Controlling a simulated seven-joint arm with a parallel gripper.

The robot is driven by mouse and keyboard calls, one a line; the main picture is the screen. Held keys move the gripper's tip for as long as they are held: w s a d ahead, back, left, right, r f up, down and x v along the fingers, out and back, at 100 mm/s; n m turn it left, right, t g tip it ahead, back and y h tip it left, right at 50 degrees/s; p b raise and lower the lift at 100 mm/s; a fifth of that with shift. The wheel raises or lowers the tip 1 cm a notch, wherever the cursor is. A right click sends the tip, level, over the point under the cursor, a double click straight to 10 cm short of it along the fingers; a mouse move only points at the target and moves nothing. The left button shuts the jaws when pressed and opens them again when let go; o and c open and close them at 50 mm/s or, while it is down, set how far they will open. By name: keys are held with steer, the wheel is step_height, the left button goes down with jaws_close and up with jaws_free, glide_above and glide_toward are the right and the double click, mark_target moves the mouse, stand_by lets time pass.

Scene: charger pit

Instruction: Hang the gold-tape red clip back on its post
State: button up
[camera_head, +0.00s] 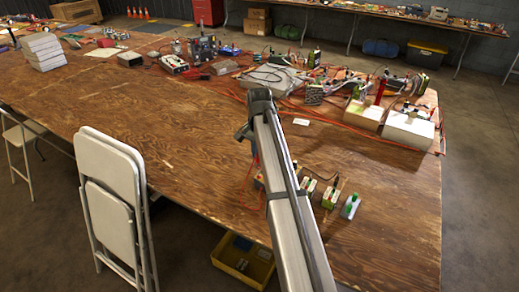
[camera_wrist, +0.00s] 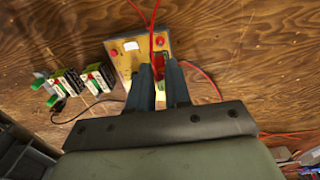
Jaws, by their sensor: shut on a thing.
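In the wrist view, my gripper (camera_wrist: 164,85) is shut on the red clip (camera_wrist: 158,63), which shows as a small red patch between the dark fingers. A patch of yellow-gold shows lower between the fingers. A red cable runs upward from near the clip. A tan charger box (camera_wrist: 125,68) with a white label and red spots on its face lies just beyond the fingertips. Which spot is the clip's post, and whether the clip touches the box, I cannot tell. In the head view my arm hides the gripper and most of the box.
Several green-and-white battery packs (camera_head: 330,198) stand right of my arm; they show at left in the wrist view (camera_wrist: 97,76). A dark cable lies near them. Red cables cross the wooden table (camera_head: 395,215). Electronics clutter the back; a folded white chair (camera_head: 112,195) stands at the front edge.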

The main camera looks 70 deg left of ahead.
steer(key=shift+f, duration=2.2)
steer(key=shift+f, duration=0.2)
stand_by(0.4)
steer(key=o, duration=0.9)
steer(key=shift+o, duration=0.9)
steer(key=shift+r, duration=3.75)
